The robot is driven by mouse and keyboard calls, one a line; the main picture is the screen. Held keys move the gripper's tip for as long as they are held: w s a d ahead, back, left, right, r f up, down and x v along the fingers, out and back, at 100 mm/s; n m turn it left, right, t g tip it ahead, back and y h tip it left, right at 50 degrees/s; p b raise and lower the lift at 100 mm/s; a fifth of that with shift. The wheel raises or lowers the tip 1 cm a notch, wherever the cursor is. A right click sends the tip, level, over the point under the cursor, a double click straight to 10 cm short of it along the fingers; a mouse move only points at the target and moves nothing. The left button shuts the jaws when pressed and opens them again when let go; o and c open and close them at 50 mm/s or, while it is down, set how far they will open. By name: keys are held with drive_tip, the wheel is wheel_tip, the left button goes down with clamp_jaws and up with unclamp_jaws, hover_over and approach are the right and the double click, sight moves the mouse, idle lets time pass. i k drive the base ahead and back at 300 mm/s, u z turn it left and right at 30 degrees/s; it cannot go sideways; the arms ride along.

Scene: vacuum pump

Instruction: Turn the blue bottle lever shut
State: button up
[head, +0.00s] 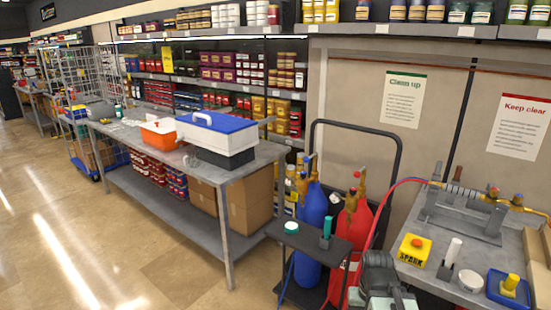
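The blue bottle (311,219) is a tall gas cylinder standing upright at centre right, beside a red bottle (351,228). A brass-coloured valve (313,168) tops the blue bottle. Its lever is too small for me to tell which way it points. A dark stand or shelf in front hides part of the blue bottle's lower body. I cannot make out my gripper in this view.
A grey machine-like shape (383,285) stands at the bottom edge. A dark shelf (318,241) holds a green-topped item. A black cart handle (398,150) rises behind the bottles. At right, a grey bench (420,272) carries a yellow box (413,251). Open floor (150,255) lies left.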

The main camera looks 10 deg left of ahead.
sight(305, 160)
drive_tip(key=u, duration=0.6)
drive_tip(key=i, duration=0.85)
drive_tip(key=u, duration=0.65)
drive_tip(key=i, duration=1.5)
drive_tip(key=z, duration=0.3)
